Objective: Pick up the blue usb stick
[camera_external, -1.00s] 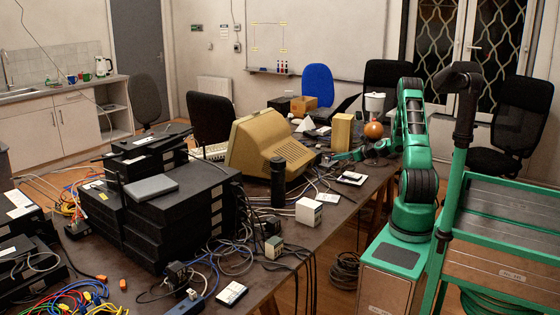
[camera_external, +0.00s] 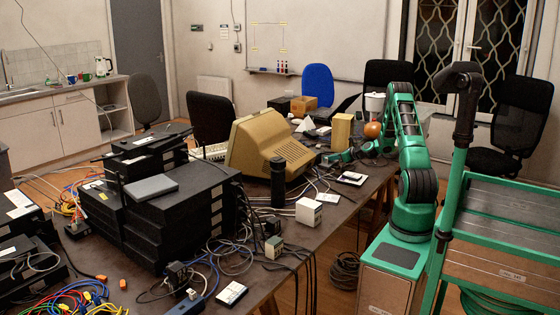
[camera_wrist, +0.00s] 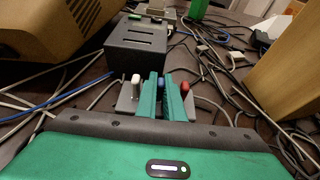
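The blue USB stick (camera_wrist: 161,82) stands upright between a white stick (camera_wrist: 136,79) and a red stick (camera_wrist: 185,88) in a low grey holder (camera_wrist: 127,103) in the wrist view. My gripper (camera_wrist: 162,84) has its two green fingers on either side of the blue stick, with a narrow gap between them. The fingers hide the stick's lower part. I cannot tell whether they touch it. In the external view my gripper (camera_external: 345,157) is low over the table beyond the beige monitor; the stick cannot be made out there.
A black box (camera_wrist: 137,47) with slots stands just beyond the sticks. The beige monitor (camera_wrist: 50,30) is at left and a tan block (camera_wrist: 290,70) at right in the wrist view. Cables lie across the table on both sides.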

